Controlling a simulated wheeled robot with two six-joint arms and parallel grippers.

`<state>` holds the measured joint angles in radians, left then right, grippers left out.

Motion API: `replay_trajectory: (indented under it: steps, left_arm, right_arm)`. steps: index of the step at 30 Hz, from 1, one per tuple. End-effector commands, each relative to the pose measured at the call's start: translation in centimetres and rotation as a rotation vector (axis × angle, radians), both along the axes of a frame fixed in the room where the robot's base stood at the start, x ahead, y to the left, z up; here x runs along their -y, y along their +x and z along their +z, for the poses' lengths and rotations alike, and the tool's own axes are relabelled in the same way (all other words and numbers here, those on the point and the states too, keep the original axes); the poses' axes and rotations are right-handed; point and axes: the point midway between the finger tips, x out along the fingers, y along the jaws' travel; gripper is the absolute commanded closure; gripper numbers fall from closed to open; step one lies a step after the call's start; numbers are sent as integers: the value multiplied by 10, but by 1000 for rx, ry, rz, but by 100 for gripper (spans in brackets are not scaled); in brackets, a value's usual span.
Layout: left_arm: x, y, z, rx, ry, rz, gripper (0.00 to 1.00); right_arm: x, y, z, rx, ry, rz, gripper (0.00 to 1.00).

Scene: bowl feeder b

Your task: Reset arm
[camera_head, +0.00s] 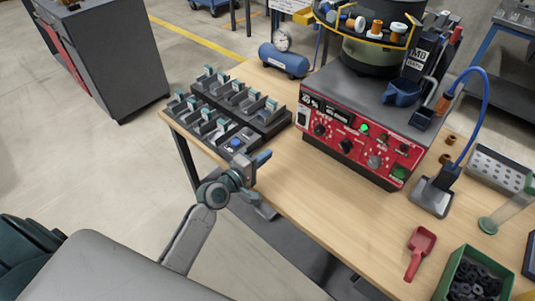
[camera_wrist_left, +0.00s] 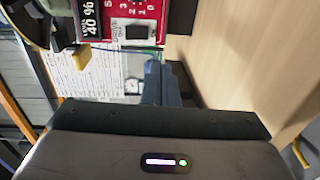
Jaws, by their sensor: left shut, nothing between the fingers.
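My left arm reaches in from the lower left in the head view, folded at a grey-teal wrist joint. Its left gripper (camera_head: 263,158) is shut and empty, over the near left edge of the wooden table (camera_head: 300,200), just in front of the black fixture rack (camera_head: 245,133). In the left wrist view the blue-grey fingers of the left gripper (camera_wrist_left: 160,82) are together with nothing between them. My right gripper is not in view.
The red-fronted bowl feeder (camera_head: 350,140) stands behind and right of the gripper. A blue air tank (camera_head: 284,62) is at the back. A red scoop (camera_head: 420,252) and a green bin (camera_head: 470,280) lie at lower right. The table's middle front is clear.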

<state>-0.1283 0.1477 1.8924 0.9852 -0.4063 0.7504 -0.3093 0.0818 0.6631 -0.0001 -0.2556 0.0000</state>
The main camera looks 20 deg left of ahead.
Motion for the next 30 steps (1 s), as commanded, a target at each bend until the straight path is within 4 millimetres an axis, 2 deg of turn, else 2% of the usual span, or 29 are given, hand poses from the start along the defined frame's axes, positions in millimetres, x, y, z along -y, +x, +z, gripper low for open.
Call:
replay_trajectory:
  steps: [11,14,17,20,21,24,30]
  left_arm:
    - [0,0,0,0,2,0,100]
    - [4,-7,-3,-10,47,-22,100]
    - [15,-32,-15,-43,208,-93,100]
    - [26,-75,-35,-110,476,-214,100]
    - [27,-96,-43,-143,599,-268,100]
    - [21,-143,-60,-231,862,-391,100]
    - [-1,-207,-72,-379,1172,-551,100]
  right_arm:
    - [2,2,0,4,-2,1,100]
    - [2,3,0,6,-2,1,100]
    - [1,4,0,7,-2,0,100]
    - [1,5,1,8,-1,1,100]
    - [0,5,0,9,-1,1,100]
    - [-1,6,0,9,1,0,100]
    - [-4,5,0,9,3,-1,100]
